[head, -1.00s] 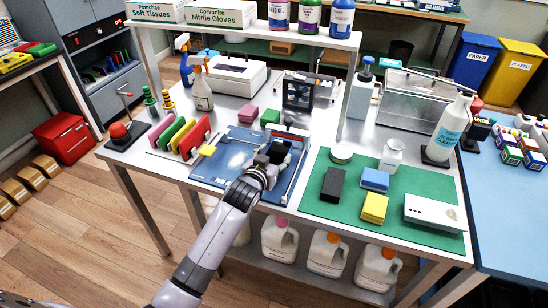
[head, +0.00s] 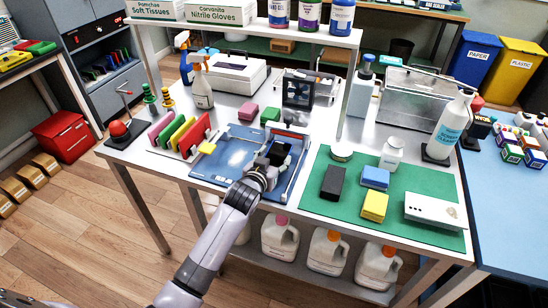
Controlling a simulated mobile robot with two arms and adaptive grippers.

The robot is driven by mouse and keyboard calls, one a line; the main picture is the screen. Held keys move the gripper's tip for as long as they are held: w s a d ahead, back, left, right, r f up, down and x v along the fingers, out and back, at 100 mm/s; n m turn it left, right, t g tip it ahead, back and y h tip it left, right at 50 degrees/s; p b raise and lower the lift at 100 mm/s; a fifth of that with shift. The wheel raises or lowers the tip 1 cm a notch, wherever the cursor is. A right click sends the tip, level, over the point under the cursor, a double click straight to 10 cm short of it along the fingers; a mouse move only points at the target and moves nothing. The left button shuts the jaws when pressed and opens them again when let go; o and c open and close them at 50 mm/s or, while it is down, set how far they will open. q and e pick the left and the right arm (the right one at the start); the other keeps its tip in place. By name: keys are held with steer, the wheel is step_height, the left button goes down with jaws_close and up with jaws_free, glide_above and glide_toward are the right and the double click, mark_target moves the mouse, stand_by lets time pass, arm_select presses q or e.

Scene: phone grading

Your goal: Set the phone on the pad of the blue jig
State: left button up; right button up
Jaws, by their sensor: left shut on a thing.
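The blue jig (head: 226,157) lies flat near the front edge of the white table, left of the green mat. My left gripper (head: 270,162) is over the right part of the jig, its arm coming from below. It is shut on a dark slab, the phone (head: 281,150), at the jig's right side. My gripper hides part of the phone and the jig under it. I cannot tell whether the phone touches the jig's pad. My right gripper is not in view.
The green mat (head: 430,236) on the right holds a black block (head: 332,182), a blue and a yellow sponge and a white box (head: 433,211). Coloured upright panels (head: 184,137) stand left of the jig. A dark framed stand (head: 298,91) is behind it.

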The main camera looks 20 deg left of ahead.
arm_select(q)
steer(key=shift+f, duration=0.2)
stand_by(0.7)
steer(key=o, duration=1.4)
steer(key=shift+c, duration=0.2)
